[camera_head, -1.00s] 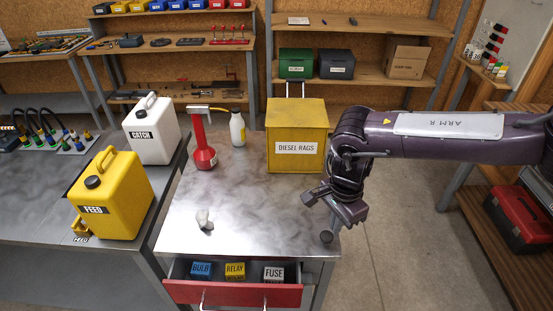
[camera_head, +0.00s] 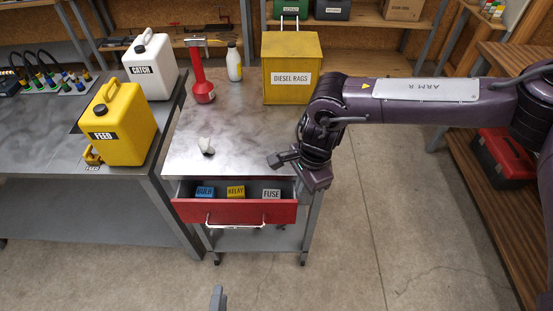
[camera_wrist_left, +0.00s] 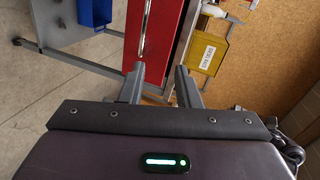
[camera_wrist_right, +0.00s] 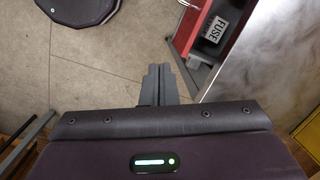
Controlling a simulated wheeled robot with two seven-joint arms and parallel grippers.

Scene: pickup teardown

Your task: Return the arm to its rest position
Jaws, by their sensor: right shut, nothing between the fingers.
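My right arm comes in from the right in the head view. Its gripper (camera_head: 300,165) hangs by the right front corner of the metal-topped workbench (camera_head: 240,140). In the right wrist view my right gripper (camera_wrist_right: 158,80) is shut and empty, with bare floor beyond its fingertips. My left gripper (camera_wrist_left: 160,80) is open and empty in the left wrist view, with the red drawer front (camera_wrist_left: 165,35) beyond it. In the head view only a grey tip of my left gripper (camera_head: 218,298) shows at the bottom edge.
The red drawer (camera_head: 235,211) stands open, with bulb, relay and fuse compartments. A red toolbox (camera_head: 505,155) sits right. Floor between is clear.

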